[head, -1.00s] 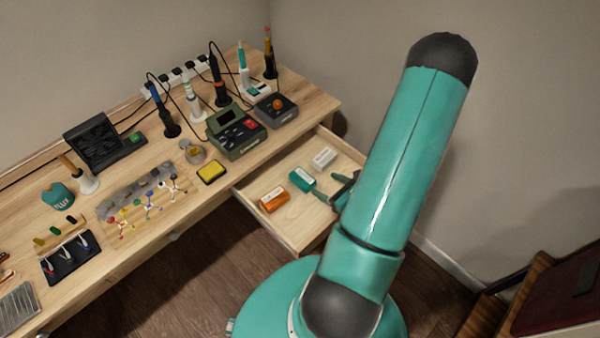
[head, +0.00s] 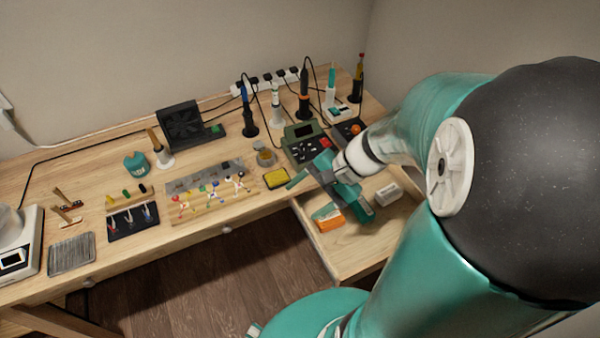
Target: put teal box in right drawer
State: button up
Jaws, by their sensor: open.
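The right drawer (head: 350,262) is pulled out at the right end of the bench. My gripper (head: 309,195) is over the drawer's left part, its teal fingers spread apart and pointing left, with nothing seen between them. One finger overlaps the orange box (head: 332,223) in the picture; I cannot tell if they touch. I cannot make out the teal box now. A second ago it lay in this drawer between the orange and white boxes; my gripper now covers that part of the picture.
A white box (head: 389,194) lies in the drawer to the right of my gripper. A yellow sponge (head: 276,178) and a green soldering station (head: 301,146) stand on the bench by the drawer. Several tools and the guitar-coloured figures' board (head: 210,201) fill the bench to the left.

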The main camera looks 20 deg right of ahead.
jog(key=s+a+r+n+t+h, duration=0.1)
jog(key=s+a+r+n+h, duration=0.1)
jog(key=r+n, duration=0.3)
jog(key=s+a+r+n+t+h, duration=0.1)
jog(key=s+a+r+n+h, duration=0.1)
jog(key=r+n+h, duration=0.3)
notch_tip(320, 180, up, 4)
jog(key=shift+f+n+t+h, duration=0.1)
jog(key=shift+n+t+h, duration=0.25)
jog(key=shift+n, duration=0.45)
jog(key=shift+s+d, duration=0.1)
jog(key=shift+d, duration=0.05)
